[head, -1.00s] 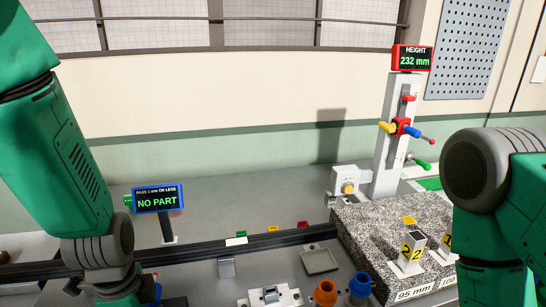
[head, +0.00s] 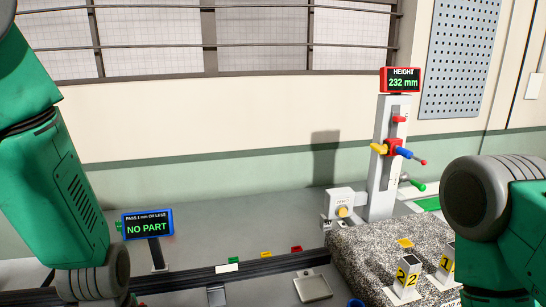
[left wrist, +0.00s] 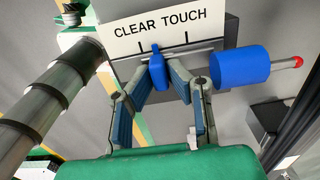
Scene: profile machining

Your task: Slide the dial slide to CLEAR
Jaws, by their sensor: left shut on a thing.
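The dial slide is a blue upright tab (left wrist: 157,72) under a white label plate (left wrist: 150,30) reading CLEAR at left and TOUCH at right, in the left wrist view. Two black tick marks stand below the words. The tab's top lies between the ticks, closer to the CLEAR one. My left gripper (left wrist: 162,75) is shut on the tab, a finger on each side. In the head view my left forearm enters at left, but its gripper is out of frame. My right arm shows at right, its gripper out of view.
A blue cylinder (left wrist: 240,67) with a red-tipped rod sits right of the slide. In the head view, a display (head: 148,225) reads NO PART. A height gauge (head: 390,150) reads 232 mm beside a granite block (head: 360,250) bearing numbered blocks.

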